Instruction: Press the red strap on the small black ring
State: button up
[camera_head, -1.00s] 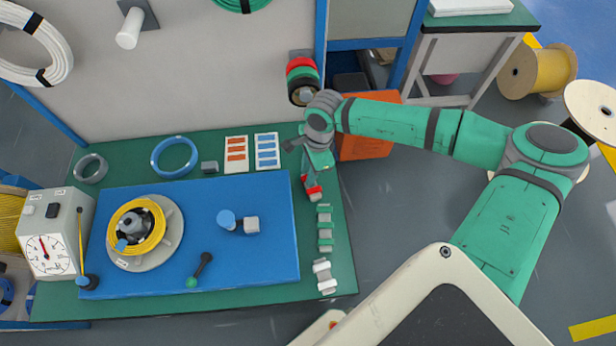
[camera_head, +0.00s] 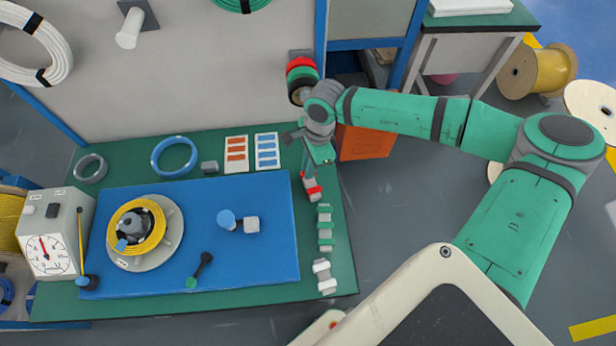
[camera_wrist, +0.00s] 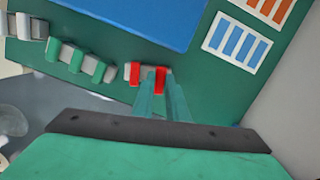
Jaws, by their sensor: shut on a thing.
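My gripper (camera_wrist: 160,84) points down at the right edge of the green table, its two thin green fingers close together on a red strap (camera_wrist: 162,70). In the wrist view another red piece (camera_wrist: 135,73) shows just left of the fingers, with a grey block between; I cannot tell whether both belong to one strap. In the head view red (camera_head: 313,190) shows just below my gripper (camera_head: 308,176). A small dark grey ring (camera_head: 91,168), likely the small black ring, lies at the table's back left, far from my gripper.
Green-strapped blocks (camera_head: 325,228) and white ones (camera_head: 324,276) line the right edge. The blue board (camera_head: 270,240) carries a yellow coil (camera_head: 124,222) on a grey disc. A blue ring (camera_head: 174,157) and label cards (camera_head: 236,154) lie behind it. A gauge box (camera_head: 52,232) stands left.

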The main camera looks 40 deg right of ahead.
jog(key=shift+r, duration=2.6)
